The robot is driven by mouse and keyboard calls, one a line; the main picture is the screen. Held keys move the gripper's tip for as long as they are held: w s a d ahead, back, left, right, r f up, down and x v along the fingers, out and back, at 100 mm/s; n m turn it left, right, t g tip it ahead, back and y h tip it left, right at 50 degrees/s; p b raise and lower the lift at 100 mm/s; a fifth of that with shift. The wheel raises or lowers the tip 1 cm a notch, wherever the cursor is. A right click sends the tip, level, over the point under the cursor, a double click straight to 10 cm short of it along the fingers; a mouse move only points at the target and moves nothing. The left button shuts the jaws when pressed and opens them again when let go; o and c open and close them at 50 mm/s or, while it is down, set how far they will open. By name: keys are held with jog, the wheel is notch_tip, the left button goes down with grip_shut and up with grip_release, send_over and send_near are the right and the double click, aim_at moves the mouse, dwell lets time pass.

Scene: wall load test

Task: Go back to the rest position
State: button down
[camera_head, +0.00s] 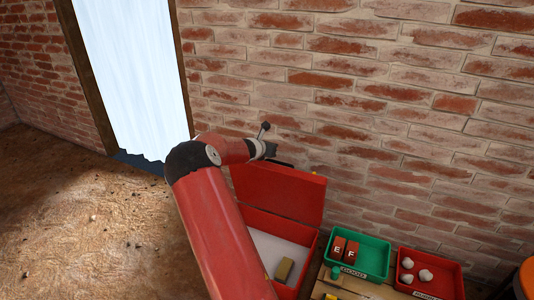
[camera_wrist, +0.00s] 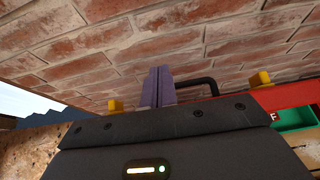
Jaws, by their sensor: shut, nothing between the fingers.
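My gripper shows in the wrist view (camera_wrist: 158,86) with its two purple-grey fingers pressed together and nothing between them. In the head view, my red arm reaches forward and its dark end (camera_head: 267,150) is close to the brick wall, above the raised lid of the red case; the fingers are hard to make out there.
The red case (camera_head: 282,192) stands open against the wall, with a tan block (camera_head: 284,270) inside. To its right are a green bin (camera_head: 372,256) with red blocks lettered E and F, and a red bin (camera_head: 447,274) with white lumps. A bright doorway (camera_head: 130,70) is at left.

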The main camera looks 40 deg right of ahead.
jog(key=shift+s+a+r, duration=0.1)
jog(key=shift+a+r, duration=0.1)
jog(key=shift+r, duration=0.25)
jog(key=shift+s+a+r, duration=0.1)
jog(key=shift+a+r, duration=0.05)
jog(key=shift+r, duration=0.25)
jog(key=shift+a+r, duration=0.15)
jog(key=shift+r, duration=0.1)
jog(key=s+a+r+m+y, duration=0.2)
jog(key=s+a+r+m, duration=0.35)
jog(key=a+m, duration=0.3)
jog(key=s+a+r+m+y, duration=0.2)
jog(key=s+a+r+m, duration=0.4)
jog(key=a, duration=0.4)
jog(key=s+a+m+y, duration=0.4)
jog(key=s+a, duration=0.6)
jog(key=a, duration=0.4)
jog(key=s+a+m+y, duration=0.3)
jog(key=s+a, duration=0.8)
jog(key=a, duration=0.4)
jog(key=shift+s+a+r+m+t+y, duration=0.2)
jog(key=shift+a+m+t+y, duration=0.1)
jog(key=shift+m+t+y, duration=0.15)
jog(key=shift+w+a, duration=0.1)
